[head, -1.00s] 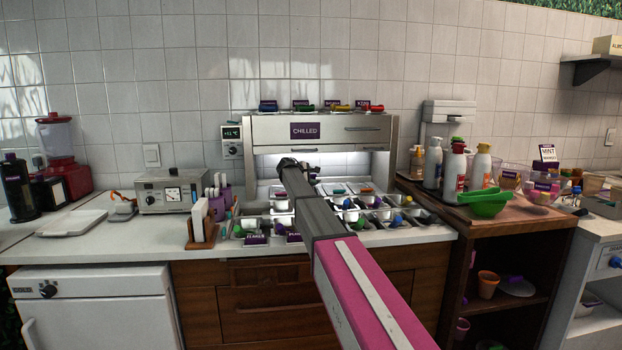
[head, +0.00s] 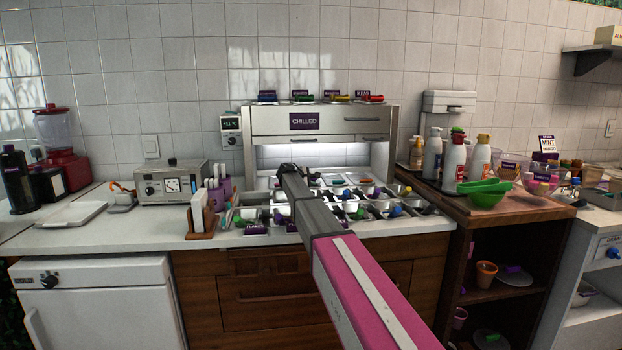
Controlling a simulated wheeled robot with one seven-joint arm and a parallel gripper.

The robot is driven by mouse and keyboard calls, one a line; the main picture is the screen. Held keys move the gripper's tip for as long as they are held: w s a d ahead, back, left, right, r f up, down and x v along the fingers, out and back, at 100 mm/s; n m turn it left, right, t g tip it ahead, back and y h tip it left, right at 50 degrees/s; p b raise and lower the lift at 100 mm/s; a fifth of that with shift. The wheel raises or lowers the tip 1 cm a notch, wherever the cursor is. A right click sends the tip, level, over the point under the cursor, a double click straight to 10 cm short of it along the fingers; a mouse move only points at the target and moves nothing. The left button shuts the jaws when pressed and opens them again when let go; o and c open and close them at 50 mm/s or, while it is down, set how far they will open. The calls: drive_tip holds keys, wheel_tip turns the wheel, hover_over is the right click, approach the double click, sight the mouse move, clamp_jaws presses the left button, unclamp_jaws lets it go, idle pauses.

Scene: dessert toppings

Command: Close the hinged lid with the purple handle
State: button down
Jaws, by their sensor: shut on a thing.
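The chilled topping station (head: 280,128) stands at the back middle of the counter, with rows of small pans and coloured knobs below its hood. My gripper (head: 287,168) is small and dark at the far end of my arm, in the gap under the hood, over the back pans. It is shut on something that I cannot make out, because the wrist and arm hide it. I cannot pick out the lid with the purple handle for sure. A bluish-purple knob (head: 279,217) shows among the front pans, just left of my arm.
A wooden holder with cards (head: 201,218) stands left of the pans. Bottles (head: 453,160) and a green bowl (head: 484,193) stand on the wooden cabinet at the right. The hood's front panel (head: 345,122) is above my gripper. A white tray (head: 73,214) lies at the left.

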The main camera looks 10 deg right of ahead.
drive_tip(key=c, duration=0.9)
unclamp_jaws()
drive_tip(key=shift+r, duration=0.1)
drive_tip(key=shift+c, duration=0.2)
